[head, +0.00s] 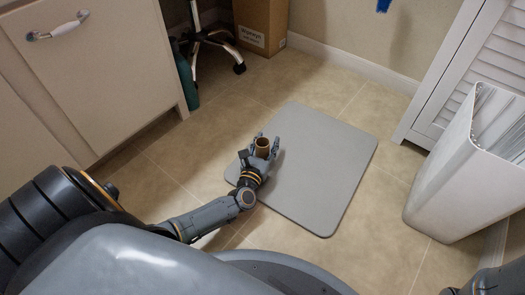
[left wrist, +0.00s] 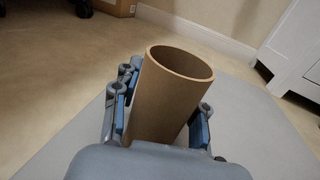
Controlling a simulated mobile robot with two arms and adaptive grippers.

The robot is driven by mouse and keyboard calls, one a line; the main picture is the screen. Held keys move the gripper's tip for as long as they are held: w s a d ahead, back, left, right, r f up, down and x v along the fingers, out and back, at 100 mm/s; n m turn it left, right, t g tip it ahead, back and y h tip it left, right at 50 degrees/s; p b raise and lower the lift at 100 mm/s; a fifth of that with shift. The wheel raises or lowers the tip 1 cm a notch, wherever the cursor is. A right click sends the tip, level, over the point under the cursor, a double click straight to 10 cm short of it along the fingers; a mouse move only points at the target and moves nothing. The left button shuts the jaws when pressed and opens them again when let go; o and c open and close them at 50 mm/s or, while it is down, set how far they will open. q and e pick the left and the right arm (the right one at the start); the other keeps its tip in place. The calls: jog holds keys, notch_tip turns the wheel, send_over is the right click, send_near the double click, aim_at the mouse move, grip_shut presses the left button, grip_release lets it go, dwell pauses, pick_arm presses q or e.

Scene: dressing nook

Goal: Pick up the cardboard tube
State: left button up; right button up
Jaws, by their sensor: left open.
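The cardboard tube (head: 262,147) is a short brown hollow cylinder standing on the grey mat (head: 330,165) in the head view. My left gripper (head: 260,148) is at the mat's left part, with its fingers on either side of the tube. In the left wrist view the tube (left wrist: 172,95) stands between the open fingers (left wrist: 165,118), its open top rim facing up and toward the camera. The tube's lower end is hidden behind the gripper's palm. I cannot tell whether either finger touches it. My right gripper is not clearly seen; only a piece of my right arm shows at the lower right corner.
A white bin (head: 445,185) stands right of the mat. A white louvred door (head: 455,85) is behind it. A white cabinet (head: 95,75) is at left, with a teal bottle (head: 185,78) beside it. A chair base (head: 208,38) and cardboard box (head: 262,22) are at the back.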

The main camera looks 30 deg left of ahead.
pick_arm(q)
jog(key=c, duration=0.5)
jog(key=shift+c, duration=0.2)
